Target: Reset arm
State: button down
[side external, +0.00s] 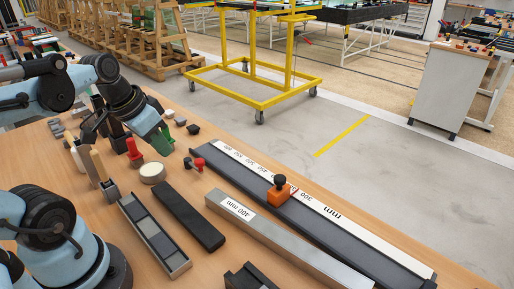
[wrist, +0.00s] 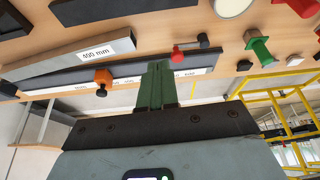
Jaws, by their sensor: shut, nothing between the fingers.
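My gripper (wrist: 156,66) shows in the wrist view with its two green fingers together and nothing between them. The fingertips appear over the long black rail, between an orange slider (wrist: 103,76) and a small red and black clamp (wrist: 180,52). In the side view my arm's end is at the left, above the bench. A green patch beside it there may be the fingers or a green-handled tool; I cannot tell. That green-handled tool (wrist: 260,47) stands apart from the fingers in the wrist view.
The wooden bench (side external: 95,235) holds a long ruler rail (side external: 330,215), a grey 400 mm bar (side external: 290,242), a black bar (side external: 188,215), a compartment tray (side external: 155,240), a white-topped disc (side external: 152,172) and a red-handled tool (side external: 134,148). A yellow trolley (side external: 262,103) stands beyond on open floor.

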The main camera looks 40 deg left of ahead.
jog(key=w+d+f+t, duration=0.1)
jog(key=w+d+t, duration=0.1)
jog(key=w+d, duration=0.3)
jog(key=d, duration=0.3)
jog(key=shift+m+t, duration=0.3)
jog(key=shift+t, duration=0.1)
